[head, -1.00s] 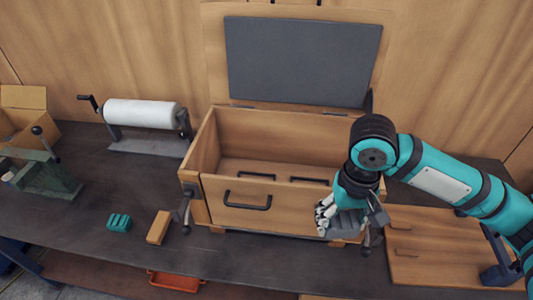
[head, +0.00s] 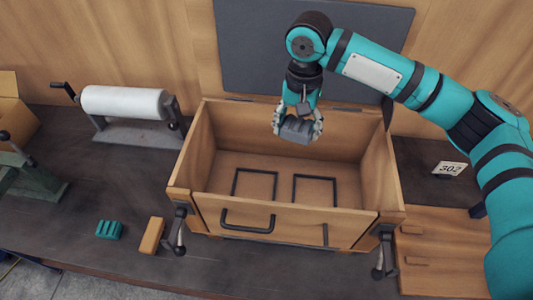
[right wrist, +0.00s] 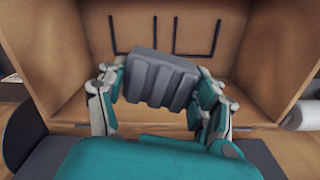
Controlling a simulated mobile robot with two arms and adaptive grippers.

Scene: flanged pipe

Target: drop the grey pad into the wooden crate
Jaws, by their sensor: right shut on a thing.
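The grey pad (head: 299,128) is a ribbed block held between the fingers of my right gripper (head: 298,124). It also shows in the right wrist view (right wrist: 160,80), gripped on both sides by the fingers (right wrist: 158,92). The wooden crate (head: 290,219) stands open on the bench with its lid raised behind it. My right gripper is over the crate's opening, towards its back wall, with the pad apart from the crate floor. The floor shows two dark rectangular outlines and is otherwise bare where visible. My left gripper is not in view.
A teal ribbed block (head: 109,230) and an orange-tan block (head: 151,235) lie left of the crate. A white roll on a stand (head: 125,103) is at the back left. Latches (head: 384,252) stick out at the crate's front corners. A wooden board (head: 442,250) lies to the right.

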